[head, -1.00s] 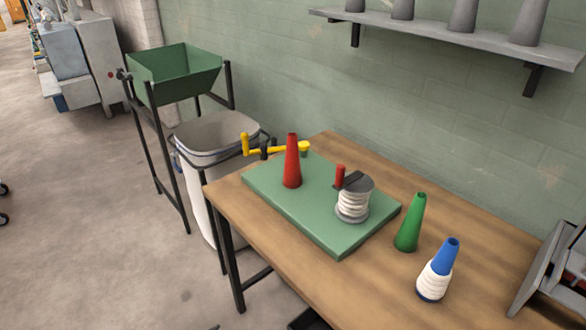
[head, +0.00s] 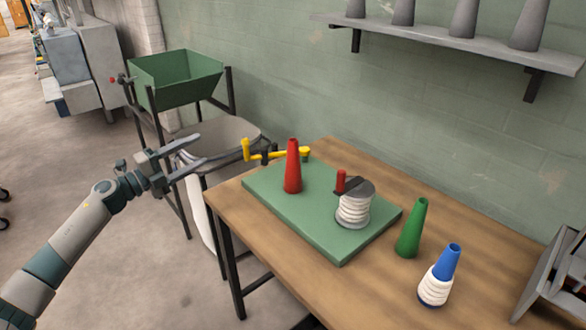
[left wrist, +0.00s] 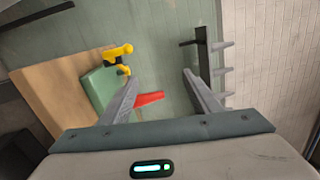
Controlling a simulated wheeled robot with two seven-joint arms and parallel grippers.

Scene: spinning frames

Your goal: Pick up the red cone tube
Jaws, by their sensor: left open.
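The red cone tube (head: 292,168) stands upright on the green board (head: 300,221) on the wooden table. My left gripper (head: 198,152) is open and empty, to the left of the red cone and apart from it, near the bin beside the table. In the left wrist view the red cone (left wrist: 149,99) shows beyond the fingers (left wrist: 162,83), with one end hidden behind the left finger. My right gripper is not in view.
A yellow crank (head: 262,154) is just behind and left of the red cone. A white-wound spool (head: 354,208) is on the board. A green cone (head: 411,230) and a blue cone with white thread (head: 438,278) stand to the right. A bin (head: 222,136) and green hopper (head: 180,80) are at left.

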